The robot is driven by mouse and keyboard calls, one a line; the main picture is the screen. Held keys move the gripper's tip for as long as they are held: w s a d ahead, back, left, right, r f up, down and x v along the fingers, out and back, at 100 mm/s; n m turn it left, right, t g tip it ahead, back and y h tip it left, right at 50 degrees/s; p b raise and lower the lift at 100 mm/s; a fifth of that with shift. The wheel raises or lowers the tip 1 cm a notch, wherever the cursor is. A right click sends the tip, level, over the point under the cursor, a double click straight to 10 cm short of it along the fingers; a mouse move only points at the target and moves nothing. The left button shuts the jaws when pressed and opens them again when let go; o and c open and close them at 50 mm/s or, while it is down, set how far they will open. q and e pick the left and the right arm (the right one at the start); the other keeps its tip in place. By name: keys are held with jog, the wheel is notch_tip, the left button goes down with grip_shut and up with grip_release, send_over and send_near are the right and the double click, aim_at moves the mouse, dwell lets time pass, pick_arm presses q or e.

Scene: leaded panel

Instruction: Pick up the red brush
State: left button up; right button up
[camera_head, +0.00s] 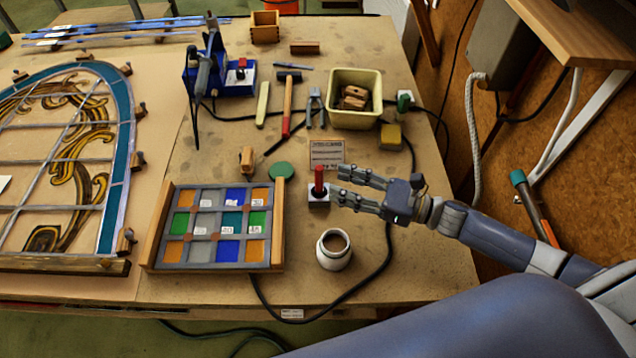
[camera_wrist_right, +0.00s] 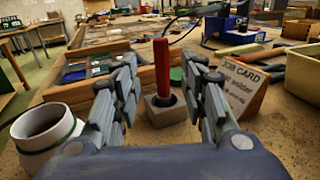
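The red brush (camera_head: 319,181) stands upright, with its red handle up, in a small pale holder block (camera_head: 319,201) on the workbench. My right gripper (camera_head: 337,181) is open and empty, just to the right of the brush, with its fingers pointing at it. In the right wrist view the red brush (camera_wrist_right: 161,66) stands in the gap between the open fingertips (camera_wrist_right: 163,88), and I see no finger touching it. The holder block (camera_wrist_right: 168,111) shows below it. The brush's lower end is hidden in the block. My left gripper is not in view.
A mug of brown liquid (camera_head: 334,250) stands just in front of the holder. A job card (camera_head: 326,154) stands behind it. A framed panel of coloured glass (camera_head: 216,223) lies to the left, beside a green disc (camera_head: 281,171). A black cable crosses the bench around the mug.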

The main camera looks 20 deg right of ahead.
aim_at(319, 176)
jog(key=shift+x, duration=3.3)
jog(key=shift+d, duration=0.1)
grip_shut()
